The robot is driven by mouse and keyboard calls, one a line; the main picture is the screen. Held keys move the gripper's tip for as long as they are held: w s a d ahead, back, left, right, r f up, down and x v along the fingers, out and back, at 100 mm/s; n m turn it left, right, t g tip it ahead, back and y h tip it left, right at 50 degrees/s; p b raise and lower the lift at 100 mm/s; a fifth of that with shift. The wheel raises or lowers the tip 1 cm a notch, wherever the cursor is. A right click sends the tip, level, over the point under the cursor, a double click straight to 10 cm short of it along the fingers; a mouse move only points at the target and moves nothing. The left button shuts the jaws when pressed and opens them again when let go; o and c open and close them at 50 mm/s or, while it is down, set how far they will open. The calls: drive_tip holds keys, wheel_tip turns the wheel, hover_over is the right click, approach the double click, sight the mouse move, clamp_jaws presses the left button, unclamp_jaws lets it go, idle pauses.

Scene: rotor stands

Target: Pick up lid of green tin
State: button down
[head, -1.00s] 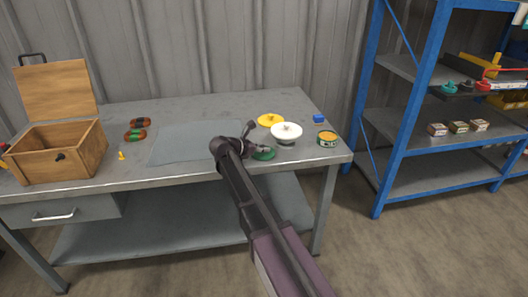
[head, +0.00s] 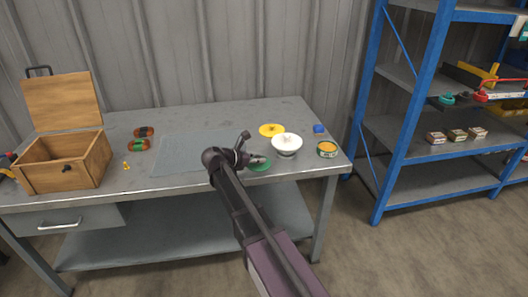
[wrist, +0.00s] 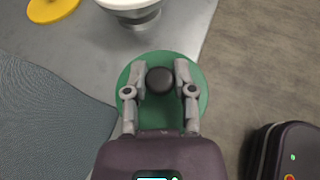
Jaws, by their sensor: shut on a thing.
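The lid is a round green disc (wrist: 138,62) with a dark round knob (wrist: 160,81) on top. In the head view the lid (head: 260,166) is at the front right of the table, partly hidden by my gripper (head: 254,159). In the wrist view my gripper (wrist: 161,74) is over the lid, with its two fingers shut on the knob from both sides. I cannot tell whether the lid touches the table.
A white bowl-shaped thing (head: 287,144) stands close behind the lid, with a yellow disc (head: 271,130) and a blue block (head: 319,128) farther back. A grey mat (head: 185,158) lies to the left. An open wooden box (head: 65,164) stands far left.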

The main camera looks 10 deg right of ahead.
drive_tip(key=s+a+r, duration=0.1)
drive_tip(key=s+a, duration=0.4)
drive_tip(key=s, duration=0.4)
drive_tip(key=shift+a+p, duration=0.3)
drive_tip(key=shift+p, duration=0.1)
